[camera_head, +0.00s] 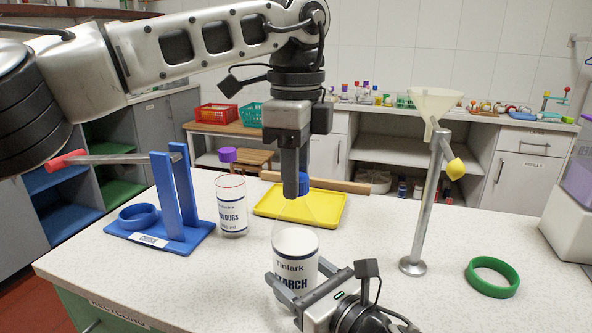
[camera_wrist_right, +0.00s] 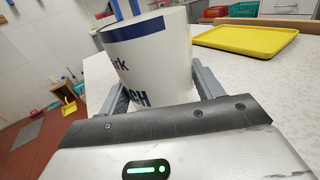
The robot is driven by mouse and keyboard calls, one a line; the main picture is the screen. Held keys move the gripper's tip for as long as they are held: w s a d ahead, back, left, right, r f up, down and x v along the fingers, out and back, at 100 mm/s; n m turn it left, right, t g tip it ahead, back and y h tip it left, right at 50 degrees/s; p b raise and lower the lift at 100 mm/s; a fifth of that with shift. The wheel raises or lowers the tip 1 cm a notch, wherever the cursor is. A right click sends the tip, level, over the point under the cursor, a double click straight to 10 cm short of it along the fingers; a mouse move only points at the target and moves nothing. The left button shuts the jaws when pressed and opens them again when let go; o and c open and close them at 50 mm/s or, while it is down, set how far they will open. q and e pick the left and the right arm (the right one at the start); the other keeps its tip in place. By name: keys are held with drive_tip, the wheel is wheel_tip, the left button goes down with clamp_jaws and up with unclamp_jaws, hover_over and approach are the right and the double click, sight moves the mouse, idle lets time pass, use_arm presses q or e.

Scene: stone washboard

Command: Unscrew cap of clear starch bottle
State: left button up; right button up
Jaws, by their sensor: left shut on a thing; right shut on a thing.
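The clear starch bottle (camera_head: 294,247) stands upright on the counter, with a white body, dark blue lettering and a see-through tapering top. My right gripper (camera_head: 298,274) is shut around its lower body, one finger on each side. The bottle (camera_wrist_right: 155,62) also fills the middle of the right wrist view, between the fingers. My left gripper (camera_head: 291,182) points straight down above the bottle and is shut on the blue cap (camera_head: 305,184). The cap is at the bottle's narrow top and partly hidden by a finger. I cannot tell whether cap and neck are still joined.
A blue stand (camera_head: 170,205) is farther left. A yellow tray (camera_head: 330,208) lies behind. A metal post with a funnel (camera_head: 435,200) and a green ring (camera_head: 493,277) are to the right.

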use_arm(q)
drive_tip(key=shift+r, duration=0.2)
idle(0.4)
drive_tip(key=shift+r, duration=0.95)
drive_tip(key=shift+r, duration=2)
use_arm(e)
drive_tip(key=o, duration=2)
drive_tip(key=shift+c, duration=0.2)
drive_tip(key=shift+d, duration=0.1)
